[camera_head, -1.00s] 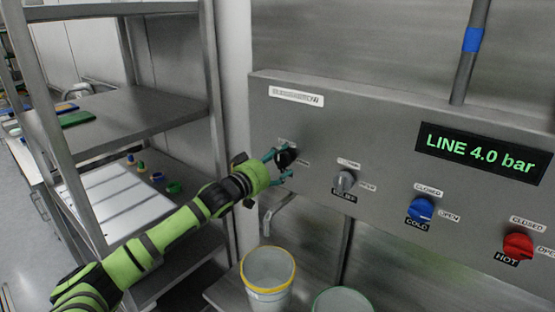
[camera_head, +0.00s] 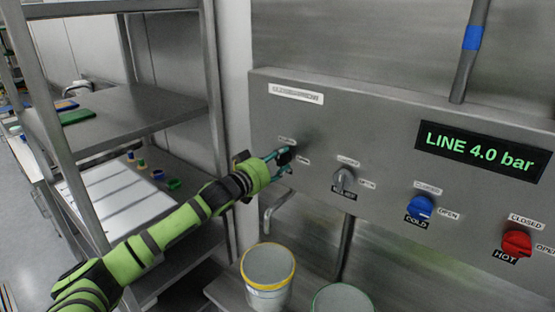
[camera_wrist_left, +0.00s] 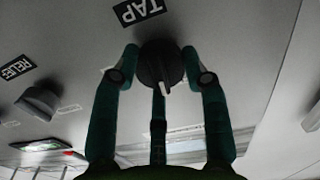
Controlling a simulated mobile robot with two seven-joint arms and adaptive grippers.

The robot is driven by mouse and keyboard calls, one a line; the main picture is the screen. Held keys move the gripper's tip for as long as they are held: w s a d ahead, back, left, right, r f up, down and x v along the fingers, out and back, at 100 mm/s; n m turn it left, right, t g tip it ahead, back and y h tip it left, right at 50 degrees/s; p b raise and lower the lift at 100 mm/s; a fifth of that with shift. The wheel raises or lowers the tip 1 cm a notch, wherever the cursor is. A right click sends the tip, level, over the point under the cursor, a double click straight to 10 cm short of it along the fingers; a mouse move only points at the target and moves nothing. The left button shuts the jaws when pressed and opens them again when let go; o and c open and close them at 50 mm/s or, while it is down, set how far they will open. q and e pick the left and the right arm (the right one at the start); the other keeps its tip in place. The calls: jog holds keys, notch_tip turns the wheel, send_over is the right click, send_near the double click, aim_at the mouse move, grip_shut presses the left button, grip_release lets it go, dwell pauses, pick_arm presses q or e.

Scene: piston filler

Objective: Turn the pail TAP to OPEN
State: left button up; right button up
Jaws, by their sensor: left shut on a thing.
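The pail tap is a round black knob (camera_head: 284,157) at the left end of the grey panel. My left gripper (camera_head: 281,161) is at the panel with its teal fingers shut on this knob. In the left wrist view the knob (camera_wrist_left: 159,64) sits between the fingertips, with a white pointer mark on it. A black TAP label (camera_wrist_left: 138,10) shows beside it, upside down in that view. The fingers and wrist partly cover the knob in the head view, and the small labels around it are too blurred to read. My right gripper is not in view.
Right of the tap on the panel (camera_head: 385,150) are a grey RELIEF knob (camera_head: 344,180), a blue COLD knob (camera_head: 420,208) and a red HOT knob (camera_head: 517,243). A display (camera_head: 482,153) reads LINE 4.0 bar. A yellow-rimmed pail (camera_head: 267,280) stands below; a metal shelf (camera_head: 125,118) is left.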

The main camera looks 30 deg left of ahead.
pick_arm(q)
jog(key=shift+r+m+p, duration=0.15)
jog(key=shift+m+p, duration=0.35)
jog(key=shift+m, duration=3.6)
jog(key=shift+r+m+p, duration=0.15)
jog(key=shift+m+p, duration=0.35)
jog(key=shift+m, duration=3.6)
jog(key=o, duration=1.2)
jog(key=shift+d, duration=0.1)
jog(key=shift+c, duration=0.2)
jog(key=shift+d+f, duration=0.1)
jog(key=shift+f, duration=0.05)
